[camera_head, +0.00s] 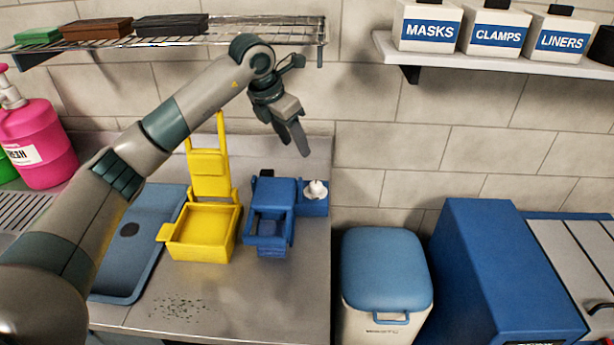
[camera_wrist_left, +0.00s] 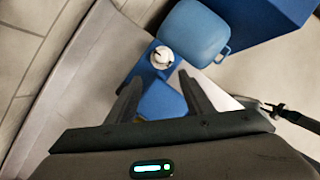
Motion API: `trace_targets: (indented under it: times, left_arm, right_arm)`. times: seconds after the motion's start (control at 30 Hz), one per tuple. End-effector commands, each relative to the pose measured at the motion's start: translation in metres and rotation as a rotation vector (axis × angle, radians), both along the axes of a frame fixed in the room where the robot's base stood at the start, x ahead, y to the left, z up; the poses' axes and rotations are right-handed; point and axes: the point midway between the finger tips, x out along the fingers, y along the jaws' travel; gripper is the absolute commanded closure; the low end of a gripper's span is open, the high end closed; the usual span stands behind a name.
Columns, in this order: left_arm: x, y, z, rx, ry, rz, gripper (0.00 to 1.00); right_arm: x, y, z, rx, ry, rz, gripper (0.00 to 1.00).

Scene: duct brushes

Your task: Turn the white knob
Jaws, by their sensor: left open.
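The white knob (camera_head: 315,189) sits on top of a blue block at the right end of the blue device (camera_head: 270,212) on the counter. In the left wrist view the white knob (camera_wrist_left: 161,57) shows beyond the fingertips, with a dark mark on it. My left gripper (camera_head: 304,142) is open and empty. It hangs above and behind the blue device, fingers pointing down, apart from the knob. In the left wrist view its two fingers (camera_wrist_left: 158,80) stand spread, with the blue device partly hidden between and below them.
A yellow bin with a tall back (camera_head: 203,232) stands left of the blue device. A blue-lidded container (camera_head: 386,270) stands right of the counter. A wire rack (camera_head: 290,32) and a shelf of labelled boxes (camera_head: 497,62) are above.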

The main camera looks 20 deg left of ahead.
Motion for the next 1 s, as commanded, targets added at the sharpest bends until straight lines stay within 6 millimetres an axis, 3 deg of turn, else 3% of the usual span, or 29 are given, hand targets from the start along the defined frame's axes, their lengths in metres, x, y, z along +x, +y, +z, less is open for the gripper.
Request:
trace_targets:
  times: [0.37,0.57,1.0]
  left_arm:
    - [0.001,-0.002,-0.003,-0.004,0.001,-0.002,0.53]
    - [0.006,-0.004,-0.016,-0.004,0.003,0.0,0.53]
    - [0.029,-0.019,-0.082,-0.005,0.005,-0.001,0.53]
  right_arm:
    - [0.001,0.0,0.001,0.0,-0.001,0.0,0.69]
    - [0.001,0.0,0.007,0.0,-0.001,0.0,0.69]
    - [0.001,0.001,0.032,0.0,-0.001,-0.001,0.69]
